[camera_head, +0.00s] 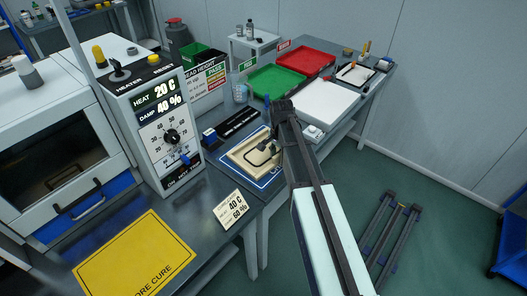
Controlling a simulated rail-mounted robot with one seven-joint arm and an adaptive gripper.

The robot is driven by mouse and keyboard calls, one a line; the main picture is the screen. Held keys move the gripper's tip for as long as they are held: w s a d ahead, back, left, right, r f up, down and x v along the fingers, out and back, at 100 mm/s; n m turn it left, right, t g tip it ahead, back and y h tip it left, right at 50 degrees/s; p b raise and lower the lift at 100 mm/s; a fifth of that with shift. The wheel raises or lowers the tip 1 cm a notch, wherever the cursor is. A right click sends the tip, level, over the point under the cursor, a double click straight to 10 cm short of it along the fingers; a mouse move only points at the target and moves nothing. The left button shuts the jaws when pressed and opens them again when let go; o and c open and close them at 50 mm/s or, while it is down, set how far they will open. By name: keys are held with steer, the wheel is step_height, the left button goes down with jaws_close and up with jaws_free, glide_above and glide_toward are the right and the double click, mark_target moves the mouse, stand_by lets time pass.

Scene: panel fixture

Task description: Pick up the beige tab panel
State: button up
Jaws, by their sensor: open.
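The beige tab panel (239,156) lies on a dark mat with a blue and white outline (262,184), on the grey bench right of the heater box. My gripper (266,149) is over the panel's right part, with its dark fingers open. The arm and gripper hide the panel's right edge. I cannot tell whether the fingers touch the panel or are just above it.
The heater box (165,125) stands left of the panel. A card reading 40 C (231,209) stands in front. A black rail (231,125), green tray (276,80), red tray (305,61) and white block (325,101) are behind. A yellow mat (135,255) lies front left.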

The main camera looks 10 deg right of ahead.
steer(key=shift+f, duration=0.25)
steer(key=shift+c, duration=0.4)
jaws_close()
steer(key=shift+r, duration=0.2)
